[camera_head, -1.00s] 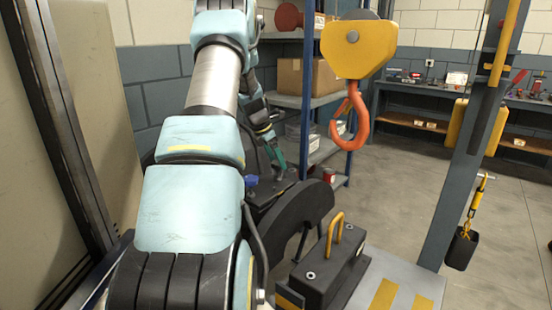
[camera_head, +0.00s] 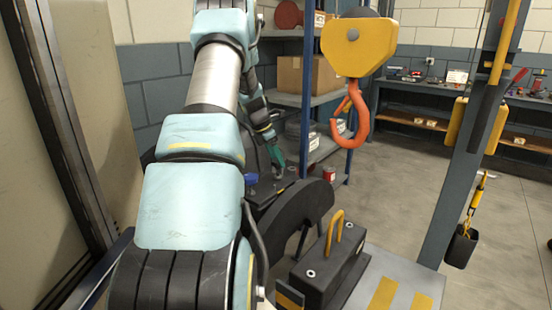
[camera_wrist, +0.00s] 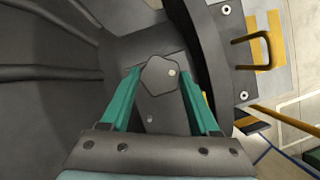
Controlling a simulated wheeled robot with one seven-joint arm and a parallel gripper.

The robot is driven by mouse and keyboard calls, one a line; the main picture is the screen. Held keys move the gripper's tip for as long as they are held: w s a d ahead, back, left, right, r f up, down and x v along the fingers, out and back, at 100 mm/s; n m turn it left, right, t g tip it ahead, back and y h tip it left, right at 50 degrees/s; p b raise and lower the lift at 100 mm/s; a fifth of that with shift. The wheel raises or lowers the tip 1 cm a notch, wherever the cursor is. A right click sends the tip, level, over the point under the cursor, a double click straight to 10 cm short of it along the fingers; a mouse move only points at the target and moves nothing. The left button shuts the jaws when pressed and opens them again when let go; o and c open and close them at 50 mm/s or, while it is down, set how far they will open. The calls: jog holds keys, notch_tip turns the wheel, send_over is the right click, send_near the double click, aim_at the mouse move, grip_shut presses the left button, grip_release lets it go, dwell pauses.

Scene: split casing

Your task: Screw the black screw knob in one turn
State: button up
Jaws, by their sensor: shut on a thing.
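The black screw knob (camera_wrist: 158,76) shows in the wrist view as a dark, roughly five-sided head with a small pale dot near its right side. It sits on the dark casing (camera_wrist: 117,67). My gripper (camera_wrist: 160,73) has its green fingers on the left and right sides of the knob, shut on it. In the head view my gripper (camera_head: 279,172) is low over the casing, behind the large dark curved part (camera_head: 296,215). The knob is too small and covered to make out clearly there.
A yellow crane block with an orange hook (camera_head: 356,120) hangs right of my arm. A black block with a yellow handle (camera_head: 325,268) stands in front of the casing. A small blue part (camera_head: 251,179) lies left of my gripper. Shelves (camera_head: 300,99) stand behind; open floor lies right.

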jog(key=shift+c, duration=0.5)
jog(key=shift+m, duration=0.3)
